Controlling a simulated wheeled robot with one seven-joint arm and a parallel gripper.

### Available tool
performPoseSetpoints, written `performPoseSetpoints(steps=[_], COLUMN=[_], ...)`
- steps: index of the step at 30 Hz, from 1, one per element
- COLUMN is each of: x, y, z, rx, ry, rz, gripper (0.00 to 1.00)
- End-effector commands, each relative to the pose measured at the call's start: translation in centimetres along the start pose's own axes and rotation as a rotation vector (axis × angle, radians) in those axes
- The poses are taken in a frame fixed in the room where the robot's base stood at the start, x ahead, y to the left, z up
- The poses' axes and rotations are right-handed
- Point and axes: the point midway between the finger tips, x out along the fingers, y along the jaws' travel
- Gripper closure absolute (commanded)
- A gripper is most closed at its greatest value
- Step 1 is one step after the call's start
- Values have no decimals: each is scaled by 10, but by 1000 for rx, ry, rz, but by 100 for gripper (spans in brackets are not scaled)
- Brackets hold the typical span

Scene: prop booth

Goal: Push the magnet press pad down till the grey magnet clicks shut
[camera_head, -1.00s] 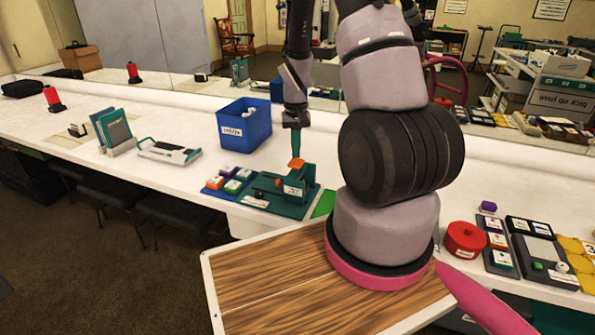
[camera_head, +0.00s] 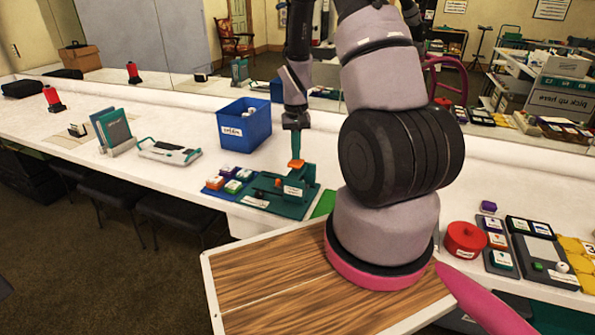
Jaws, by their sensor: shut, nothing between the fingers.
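The green magnet press (camera_head: 296,204) stands on the white counter, with a white label on its front. Its orange press pad (camera_head: 297,163) sits on top. My gripper (camera_head: 296,156) points straight down, shut and empty, with its tips at the top of the orange pad. They look to be touching it, but a small gap cannot be ruled out from this view. I cannot pick out the grey magnet; it is hidden or too small to tell.
A red round tin (camera_head: 465,240) is at the right. My arm fills the middle right.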

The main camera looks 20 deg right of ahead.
Motion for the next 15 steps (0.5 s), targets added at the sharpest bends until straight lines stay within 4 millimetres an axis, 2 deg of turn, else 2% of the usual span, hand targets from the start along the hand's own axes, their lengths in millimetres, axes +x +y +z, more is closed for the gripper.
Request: performPoseSetpoints(steps=[15], x=[16], y=[0], z=[0], rx=[0], ry=[-1], rz=[0], gripper=[100])
